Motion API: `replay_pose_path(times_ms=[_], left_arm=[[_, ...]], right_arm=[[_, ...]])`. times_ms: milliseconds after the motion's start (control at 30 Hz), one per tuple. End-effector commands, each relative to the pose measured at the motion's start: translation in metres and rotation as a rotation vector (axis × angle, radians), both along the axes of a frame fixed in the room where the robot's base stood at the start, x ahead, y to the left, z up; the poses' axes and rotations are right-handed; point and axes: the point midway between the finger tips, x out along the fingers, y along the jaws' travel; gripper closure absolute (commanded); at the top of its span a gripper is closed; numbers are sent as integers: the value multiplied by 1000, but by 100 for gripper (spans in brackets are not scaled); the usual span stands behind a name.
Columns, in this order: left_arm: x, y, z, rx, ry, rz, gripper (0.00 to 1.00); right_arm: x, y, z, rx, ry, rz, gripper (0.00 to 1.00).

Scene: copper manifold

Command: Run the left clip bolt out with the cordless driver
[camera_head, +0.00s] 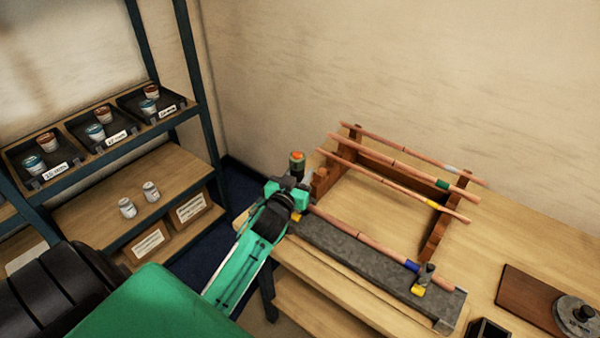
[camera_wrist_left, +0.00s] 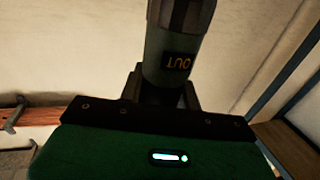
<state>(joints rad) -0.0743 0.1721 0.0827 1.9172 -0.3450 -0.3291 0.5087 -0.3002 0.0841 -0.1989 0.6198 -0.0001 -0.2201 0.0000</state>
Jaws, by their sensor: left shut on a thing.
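My left gripper (camera_head: 292,187) is shut on the cordless driver (camera_head: 297,163), which stands roughly upright at the left end of the grey slab (camera_head: 350,253). The driver has a dark body and an orange top. In the left wrist view the driver (camera_wrist_left: 178,45) is a grey cylinder with an orange "OUT" label, upside down in the picture. A copper pipe (camera_head: 365,243) lies along the slab. A yellow piece, probably the left clip (camera_head: 296,216), shows just below my gripper; its bolt and the driver's tip are hidden. My right gripper is not in view.
A wooden rack (camera_head: 437,232) carrying several copper pipes stands behind the slab. A brown board (camera_head: 527,296) and a round weight (camera_head: 577,313) lie at right. Shelving (camera_head: 150,190) stands at left.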

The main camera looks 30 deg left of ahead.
Motion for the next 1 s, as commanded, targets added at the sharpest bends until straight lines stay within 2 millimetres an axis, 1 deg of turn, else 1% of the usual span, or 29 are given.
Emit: replay_pose_path(times_ms=[233,600,1000], left_arm=[[0,0,1,2,-3,0,94],[0,0,0,1,-3,0,94],[0,0,-3,-1,0,0,94]], right_arm=[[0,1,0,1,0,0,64],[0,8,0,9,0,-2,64],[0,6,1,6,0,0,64]])
